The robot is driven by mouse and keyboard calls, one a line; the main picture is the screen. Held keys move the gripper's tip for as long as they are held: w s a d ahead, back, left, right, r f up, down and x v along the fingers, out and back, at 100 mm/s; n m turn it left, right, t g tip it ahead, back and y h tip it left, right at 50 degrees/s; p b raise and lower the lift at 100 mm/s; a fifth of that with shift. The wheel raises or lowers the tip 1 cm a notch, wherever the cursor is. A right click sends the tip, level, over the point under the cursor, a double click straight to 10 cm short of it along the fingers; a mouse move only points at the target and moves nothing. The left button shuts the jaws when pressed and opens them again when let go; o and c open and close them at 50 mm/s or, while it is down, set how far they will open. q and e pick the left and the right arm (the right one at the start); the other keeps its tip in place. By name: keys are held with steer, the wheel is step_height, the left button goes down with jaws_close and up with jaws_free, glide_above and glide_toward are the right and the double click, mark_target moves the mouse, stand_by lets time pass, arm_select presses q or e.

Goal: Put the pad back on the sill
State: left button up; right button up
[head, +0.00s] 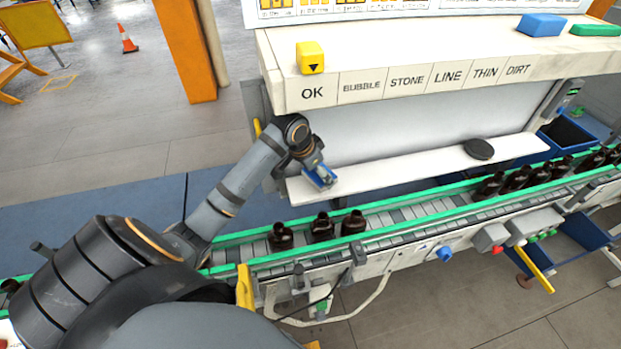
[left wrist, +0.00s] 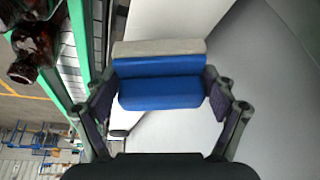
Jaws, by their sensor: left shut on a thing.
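The pad, blue with a pale grey-beige layer, is between the fingers of my left gripper (head: 317,169). The pad (head: 322,177) shows small at the left end of the white sill (head: 410,169). In the left wrist view the pad (left wrist: 160,82) sits across the jaws, a finger at each side, with the white sill surface (left wrist: 150,135) behind it. My left gripper is shut on the pad. I cannot tell whether the pad touches the sill or hangs just above it. My right gripper is not in view.
A dark oval object (head: 478,149) lies on the sill further right; the sill between is clear. Brown bottles (head: 322,227) stand on the green-edged conveyor (head: 400,216) in front. A labelled shelf (head: 420,77) overhangs behind, with a yellow block (head: 310,57).

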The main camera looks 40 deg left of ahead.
mark_target(308, 175)
arm_select(q)
steer(key=shift+s+a+r, duration=0.1)
steer(key=shift+s+a, duration=0.15)
steer(key=shift+a, duration=0.25)
steer(key=shift+s+a, duration=0.2)
steer(key=shift+a, duration=0.3)
steer(key=shift+w+f, duration=0.1)
steer(key=shift+f, duration=1.7)
steer(key=o, duration=1)
steer(key=shift+d+f, duration=0.1)
steer(key=shift+c, duration=0.2)
